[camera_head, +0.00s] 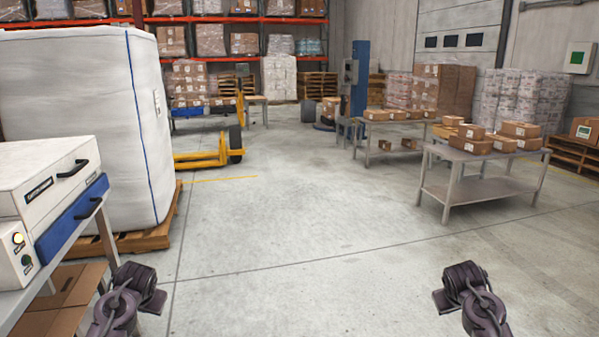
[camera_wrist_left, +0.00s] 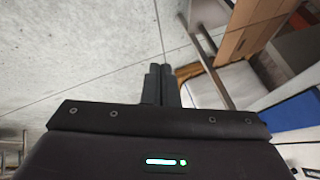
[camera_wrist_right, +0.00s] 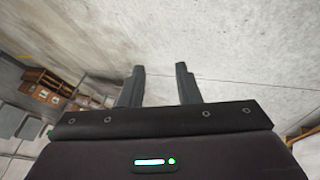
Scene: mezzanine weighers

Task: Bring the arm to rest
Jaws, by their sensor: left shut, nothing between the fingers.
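My left gripper (camera_wrist_left: 160,72) shows in the left wrist view with its two fingers together and nothing between them. Bare floor and the leg and edge of a table lie beyond it. My right gripper (camera_wrist_right: 160,72) shows in the right wrist view with its fingers apart and nothing between them, over bare floor. In the head view parts of both my arms stand at the bottom, one left and one right of the middle. I cannot make out the fingers of either gripper there.
A table (camera_head: 38,283) with a white and blue machine (camera_head: 50,185) stands close on the left, before a large white wrapped bale (camera_head: 85,110). A grey table (camera_head: 470,193) with cartons (camera_head: 471,146) stands at the right. The middle floor is clear.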

